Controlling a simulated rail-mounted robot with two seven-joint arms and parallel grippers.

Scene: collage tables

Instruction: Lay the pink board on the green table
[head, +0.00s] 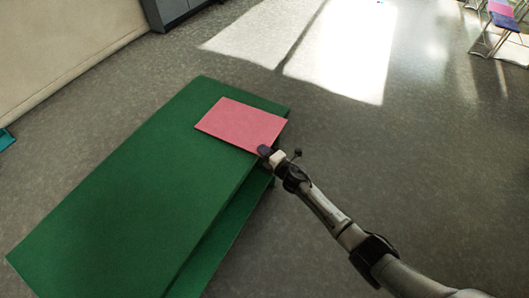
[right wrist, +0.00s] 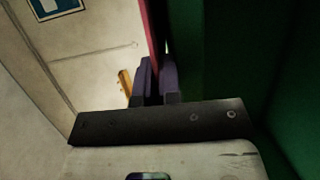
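The pink board (head: 240,124) is a flat rectangle over the far end of the green table (head: 130,190). Its near right corner reaches the table's right edge. My right gripper (head: 268,152) is at that corner. In the right wrist view its two dark fingers (right wrist: 154,80) are close together, with the thin edge of the pink board (right wrist: 149,28) between them. A green surface (right wrist: 200,60) lies just to the right of the fingers. I cannot tell whether the board rests fully on the table. My left gripper is not in view.
A lower green panel (head: 228,240) shows under the table's right side. Grey floor (head: 400,170) is open to the right. A grey cabinet (head: 172,12) stands by the wall at the back left. Furniture with a pink top (head: 502,7) is far off at the top right.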

